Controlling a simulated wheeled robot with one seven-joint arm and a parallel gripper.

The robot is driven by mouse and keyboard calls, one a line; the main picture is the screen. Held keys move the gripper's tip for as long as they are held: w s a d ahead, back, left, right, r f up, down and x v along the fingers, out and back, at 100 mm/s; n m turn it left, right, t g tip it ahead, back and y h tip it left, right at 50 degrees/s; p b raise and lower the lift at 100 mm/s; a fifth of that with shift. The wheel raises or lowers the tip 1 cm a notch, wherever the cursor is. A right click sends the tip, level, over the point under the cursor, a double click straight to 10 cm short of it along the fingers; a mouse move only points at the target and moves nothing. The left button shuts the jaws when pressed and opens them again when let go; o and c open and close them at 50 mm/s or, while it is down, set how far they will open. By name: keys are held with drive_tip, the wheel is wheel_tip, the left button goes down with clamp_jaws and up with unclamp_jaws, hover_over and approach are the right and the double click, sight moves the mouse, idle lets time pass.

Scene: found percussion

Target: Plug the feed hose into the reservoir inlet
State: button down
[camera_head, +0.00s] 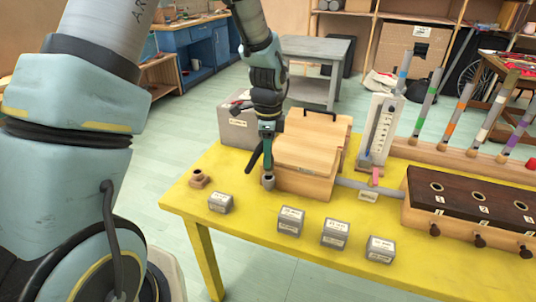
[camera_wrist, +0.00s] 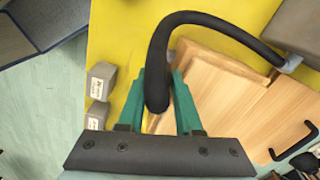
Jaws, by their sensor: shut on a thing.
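My gripper (camera_head: 268,134) points down at the front-left corner of the light wooden box (camera_head: 305,165). Its green fingers (camera_wrist: 159,100) are shut on the black feed hose (camera_wrist: 157,60). In the wrist view the hose arcs up and right to a grey fitting (camera_wrist: 291,63). In the head view, part of the hose (camera_head: 253,157) shows left of the fingers. A small grey cylindrical socket (camera_head: 268,181), apparently the reservoir inlet, stands directly below the gripper, beside the box. I cannot tell whether the hose end is inside it or just above it.
A brown holder with a hole (camera_head: 200,178) stands at the table's left. Several grey labelled blocks (camera_head: 290,220) line the front of the yellow table (camera_head: 250,218). A grey box (camera_head: 238,130) is behind. A gauge (camera_head: 378,132) and a dark holed block (camera_head: 475,202) are right.

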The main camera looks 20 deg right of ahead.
drive_tip(key=shift+f+b, duration=0.85)
drive_tip(key=shift+f, duration=0.7)
drive_tip(key=c, duration=0.5)
unclamp_jaws()
wheel_tip(320, 180, up, 11)
drive_tip(key=shift+f+b, duration=0.1)
drive_tip(key=shift+b, duration=0.9)
drive_tip(key=s+a+n, duration=0.2)
drive_tip(key=a+n, duration=0.9)
drive_tip(key=a, duration=0.4)
drive_tip(key=s+a+f+n+t, duration=0.1)
drive_tip(key=s+a+n, duration=0.1)
drive_tip(key=a+n, duration=0.9)
drive_tip(key=a, duration=0.4)
drive_tip(key=shift+f+n+t, duration=0.25)
drive_tip(key=shift+n+t, duration=0.05)
